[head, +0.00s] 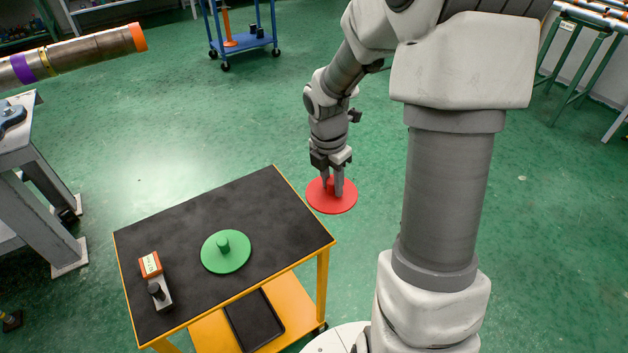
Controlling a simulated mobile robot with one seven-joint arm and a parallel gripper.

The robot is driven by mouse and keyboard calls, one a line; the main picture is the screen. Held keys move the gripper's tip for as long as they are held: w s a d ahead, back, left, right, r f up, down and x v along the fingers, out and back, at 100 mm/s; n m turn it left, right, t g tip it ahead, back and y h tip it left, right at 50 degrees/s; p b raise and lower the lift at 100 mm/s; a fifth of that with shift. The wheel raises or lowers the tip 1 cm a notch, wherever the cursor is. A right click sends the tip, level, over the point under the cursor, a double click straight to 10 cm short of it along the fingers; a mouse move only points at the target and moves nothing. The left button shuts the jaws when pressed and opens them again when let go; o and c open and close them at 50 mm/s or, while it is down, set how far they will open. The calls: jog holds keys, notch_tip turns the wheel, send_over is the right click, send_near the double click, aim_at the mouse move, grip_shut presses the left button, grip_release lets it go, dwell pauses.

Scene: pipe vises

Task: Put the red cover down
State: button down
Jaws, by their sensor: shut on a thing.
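The red cover (331,203) is a flat round disc, held roughly level at the right edge of the cart in the head view. My gripper (333,188) points down and is shut on the red cover near its middle. The fingers hide the part they grip. The cover appears to be in the air; its height relative to the cart top is hard to tell.
A yellow cart with a black top (262,202) stands left of the cover. On it are a green cover (226,252) with an upright knob and an orange-and-grey tool (153,279). The top's upper right part is clear. A pipe (75,55) lies at the upper left.

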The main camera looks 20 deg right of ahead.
aim_at(312, 191)
jog(key=shift+s+d+r, duration=0.15)
jog(key=shift+d+r, duration=0.05)
jog(key=shift+d, duration=0.1)
jog(key=m, duration=0.1)
jog(key=w+a+m, duration=0.1)
jog(key=m, duration=0.1)
jog(key=a+m, duration=0.1)
jog(key=m, duration=0.1)
jog(key=shift+w+r+g, duration=0.15)
jog(key=shift+r+g, duration=0.15)
jog(key=shift+r, duration=0.05)
jog(key=a+m, duration=0.1)
jog(key=m, duration=0.1)
jog(key=w+a+m, duration=0.1)
jog(key=m, duration=0.1)
jog(key=a+r+m, duration=0.1)
jog(key=m, duration=0.1)
jog(key=shift+w+g, duration=0.2)
jog(key=shift+g, duration=0.2)
jog(key=a+r+m+y+p, duration=0.1)
jog(key=a+r+m+p, duration=0.4)
jog(key=m+p, duration=0.6)
jog(key=shift+s+a+r+m+g+p, duration=0.2)
jog(key=shift+a+m+g+p, duration=0.15)
jog(key=shift+p, duration=0.25)
